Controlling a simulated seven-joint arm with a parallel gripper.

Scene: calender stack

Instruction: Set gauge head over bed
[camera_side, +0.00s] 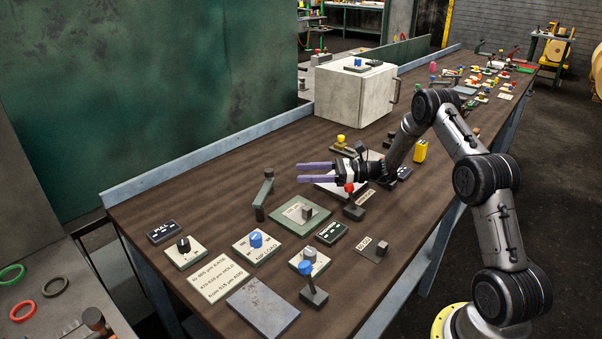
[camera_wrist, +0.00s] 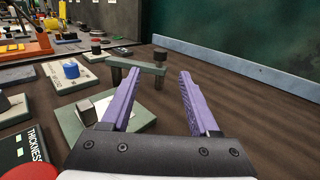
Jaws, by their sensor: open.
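A green swing arm (camera_side: 264,194), which looks like the gauge head, stands at the left edge of a green square plate (camera_side: 285,222), which looks like the bed. A small grey block (camera_side: 307,212) sits on the plate. My gripper (camera_side: 302,173) is open and empty, held above the bench behind the plate, fingers pointing left. In the wrist view the arm's bar (camera_wrist: 140,66) lies ahead of my fingertips (camera_wrist: 158,76), one end post between them in the picture, apparently not touched. The plate (camera_wrist: 130,124) is partly hidden behind the left finger, with the block (camera_wrist: 90,110) on it.
A red-topped lever (camera_side: 349,187) stands close under my gripper. Blue knob (camera_side: 256,239), black knob (camera_side: 184,245) and blue-topped lever (camera_side: 307,268) panels lie at the front. A large white box (camera_side: 350,93) stands behind. The bench strip along the left rail is clear.

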